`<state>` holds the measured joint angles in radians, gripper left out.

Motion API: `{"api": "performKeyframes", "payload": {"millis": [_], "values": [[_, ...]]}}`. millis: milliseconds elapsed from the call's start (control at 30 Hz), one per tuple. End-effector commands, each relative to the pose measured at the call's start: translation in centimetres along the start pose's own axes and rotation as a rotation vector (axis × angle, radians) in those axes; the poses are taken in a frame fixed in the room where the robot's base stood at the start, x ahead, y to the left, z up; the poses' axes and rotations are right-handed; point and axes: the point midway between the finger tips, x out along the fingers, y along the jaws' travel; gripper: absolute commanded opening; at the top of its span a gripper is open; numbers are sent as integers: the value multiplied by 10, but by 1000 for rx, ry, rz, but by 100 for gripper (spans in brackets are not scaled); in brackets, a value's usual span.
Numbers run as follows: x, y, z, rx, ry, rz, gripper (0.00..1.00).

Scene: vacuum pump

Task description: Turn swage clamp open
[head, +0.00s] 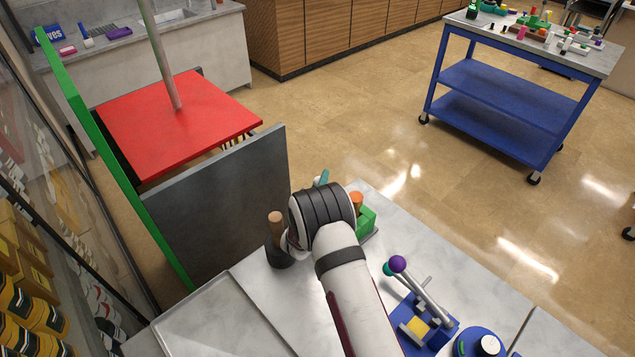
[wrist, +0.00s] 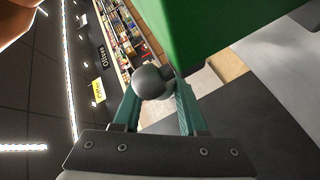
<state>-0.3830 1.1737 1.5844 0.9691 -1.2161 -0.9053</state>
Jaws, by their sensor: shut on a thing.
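In the wrist view, the two teal fingers of my gripper (wrist: 156,97) are shut on a dark grey ball knob (wrist: 149,82). A large green block (wrist: 215,40) fills the upper right, close behind the knob. In the head view, a green block (head: 367,219) with an orange top (head: 356,198) shows beside my wrist and is partly hidden by it. I cannot tell for sure which part is the swage clamp. My wrist covers the knob there, and only a small teal piece shows above it.
A brown handle on a dark cone (head: 276,240) stands left of my wrist. A blue fixture (head: 424,323) with levers and a purple ball (head: 397,264) stands right of my arm, near a blue round device (head: 479,343). A grey panel (head: 225,205) stands behind.

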Motion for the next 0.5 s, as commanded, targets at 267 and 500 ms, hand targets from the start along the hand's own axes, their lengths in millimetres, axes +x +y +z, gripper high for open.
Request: {"api": "performKeyframes", "payload": {"millis": [267, 500], "values": [[3, 3, 3, 14, -52, 32, 0], [3, 3, 3, 14, -51, 32, 65]]}}
